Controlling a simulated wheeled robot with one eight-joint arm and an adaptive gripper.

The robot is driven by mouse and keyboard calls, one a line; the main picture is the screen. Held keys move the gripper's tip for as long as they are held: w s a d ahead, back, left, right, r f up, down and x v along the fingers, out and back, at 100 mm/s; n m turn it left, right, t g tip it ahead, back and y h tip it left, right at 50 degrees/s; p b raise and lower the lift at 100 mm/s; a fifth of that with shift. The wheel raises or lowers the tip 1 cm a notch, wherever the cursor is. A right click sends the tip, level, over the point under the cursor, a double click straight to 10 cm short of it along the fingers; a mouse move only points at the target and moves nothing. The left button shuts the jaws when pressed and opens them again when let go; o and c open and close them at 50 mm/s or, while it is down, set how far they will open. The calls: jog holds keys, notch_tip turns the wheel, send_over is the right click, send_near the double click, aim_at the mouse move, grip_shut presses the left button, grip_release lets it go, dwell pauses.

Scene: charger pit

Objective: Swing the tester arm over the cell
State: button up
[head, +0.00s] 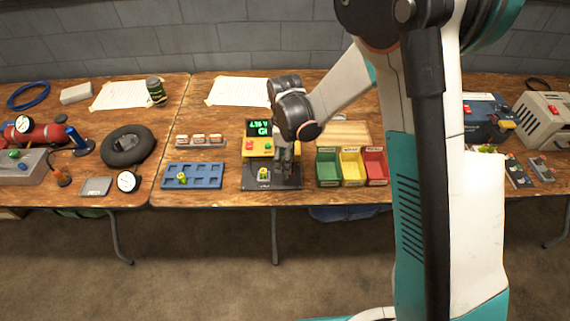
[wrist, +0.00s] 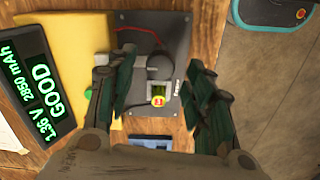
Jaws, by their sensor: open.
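The tester has a yellow body (head: 261,147) and a dark base plate (head: 257,186). Its lit screen (wrist: 38,82) reads 1.36 V, 2850 mAh, GOOD in the wrist view. A small cell (wrist: 158,99) with a yellow-and-red end sits on the plate; in the head view it is a small yellow-green spot (head: 263,173). A dark rounded part (wrist: 160,67), which looks like the tester arm's end, lies right beside the cell near a red wire. My gripper (wrist: 155,98) is open above the plate, its fingers apart on either side of the cell, holding nothing.
Green, yellow and red bins (head: 350,171) stand close to the right of the tester. A blue tray (head: 205,182) with one cell in it and a small rack (head: 200,141) are to its left. The table's front edge is just before the plate.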

jog(key=shift+f, duration=0.9)
grip_shut()
